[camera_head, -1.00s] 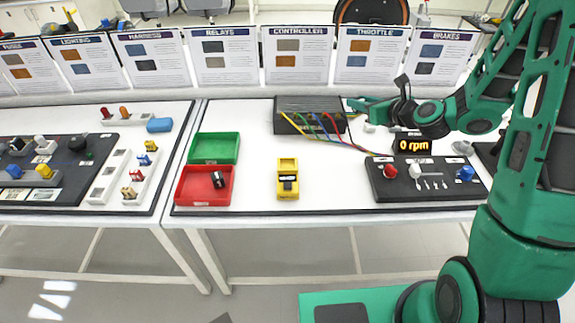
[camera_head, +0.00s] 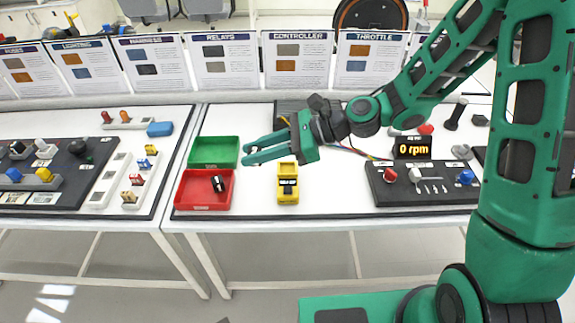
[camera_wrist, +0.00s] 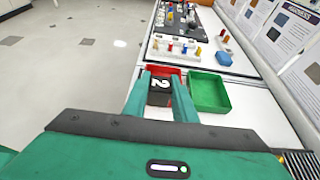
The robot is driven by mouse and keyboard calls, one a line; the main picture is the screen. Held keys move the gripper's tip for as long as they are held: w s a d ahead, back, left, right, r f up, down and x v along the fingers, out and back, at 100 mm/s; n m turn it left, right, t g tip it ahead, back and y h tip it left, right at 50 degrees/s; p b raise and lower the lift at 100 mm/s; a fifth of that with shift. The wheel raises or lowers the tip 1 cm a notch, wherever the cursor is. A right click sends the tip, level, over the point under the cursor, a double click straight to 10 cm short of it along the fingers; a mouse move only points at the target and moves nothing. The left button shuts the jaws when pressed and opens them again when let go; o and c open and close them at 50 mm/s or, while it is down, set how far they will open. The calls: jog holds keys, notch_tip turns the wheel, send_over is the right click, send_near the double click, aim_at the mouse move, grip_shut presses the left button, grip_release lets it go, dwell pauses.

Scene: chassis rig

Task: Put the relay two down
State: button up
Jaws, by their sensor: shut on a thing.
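The head view does not clearly show the held relay. The red tray (camera_head: 203,204) lies in front of the green tray (camera_head: 205,141) at the table's left end. A black relay with a white mark (camera_head: 218,184) lies in the red tray; its number is unreadable.
A yellow device (camera_head: 288,197) with a dark part in it stands right of the red tray, below my gripper. A black control panel (camera_head: 424,195) and an "0 rpm" display (camera_head: 412,147) are farther right. White table surface is free between the yellow device and the panel.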

jog(key=w+d+f, duration=0.4)
jog(key=d, duration=0.1)
jog(key=w+d+f, duration=0.2)
jog(key=w, duration=0.1)
jog(key=shift+w+d+f, duration=0.1)
jog(key=shift+d+f, duration=0.1)
jog(key=shift+d, duration=0.2)
jog(key=shift+f, duration=2)
jog(key=o, duration=1)
jog(key=shift+o, duration=0.2)
jog(key=v, duration=1.2)
